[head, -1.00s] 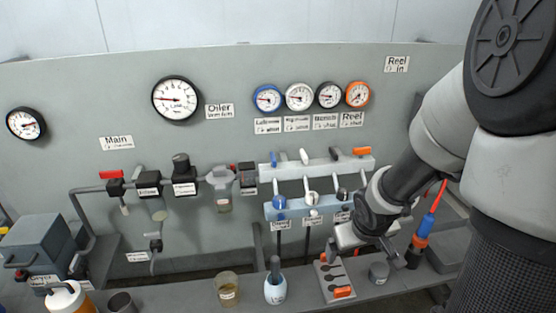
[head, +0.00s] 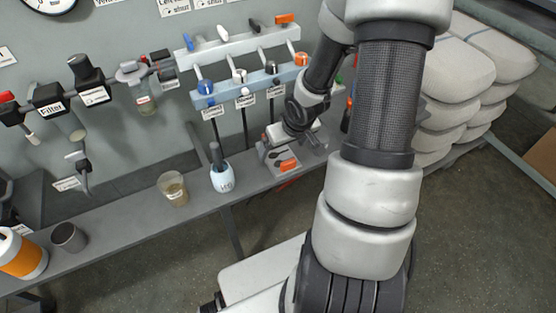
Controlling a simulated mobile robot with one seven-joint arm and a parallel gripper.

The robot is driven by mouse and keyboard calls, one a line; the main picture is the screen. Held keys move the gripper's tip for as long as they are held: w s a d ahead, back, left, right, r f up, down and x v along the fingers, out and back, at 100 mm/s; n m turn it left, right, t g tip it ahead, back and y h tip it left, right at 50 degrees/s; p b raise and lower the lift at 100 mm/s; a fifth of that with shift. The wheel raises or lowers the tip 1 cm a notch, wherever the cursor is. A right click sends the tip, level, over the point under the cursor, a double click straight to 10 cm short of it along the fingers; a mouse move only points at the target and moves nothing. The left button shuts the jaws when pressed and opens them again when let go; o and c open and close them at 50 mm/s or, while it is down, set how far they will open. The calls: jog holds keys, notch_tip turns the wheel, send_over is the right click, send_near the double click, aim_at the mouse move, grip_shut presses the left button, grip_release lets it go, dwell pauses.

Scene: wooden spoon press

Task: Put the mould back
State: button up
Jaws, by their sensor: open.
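A light grey block with dark spoon-shaped marks and an orange piece (head: 287,164) lies on the narrow grey shelf (head: 130,228). It looks like the mould, but I cannot be sure. My gripper (head: 292,142) is open, just above or behind this block, and hides part of it. Nothing shows between the fingers. I cannot tell whether they touch the block.
A white-blue pot with a dark handle (head: 221,178), a beaker (head: 173,190), a grey cup (head: 69,237) and an orange-white container (head: 20,256) stand on the shelf. Levers and valves (head: 240,75) sit above it. Pale sacks (head: 460,60) are stacked at right.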

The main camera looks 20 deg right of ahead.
aim_at(279, 154)
jog(key=shift+b+x, duration=1.35)
jog(key=shift+x, duration=1.45)
jog(key=shift+w+r, duration=0.1)
jog(key=shift+r, duration=0.05)
jog(key=shift+c, duration=0.4)
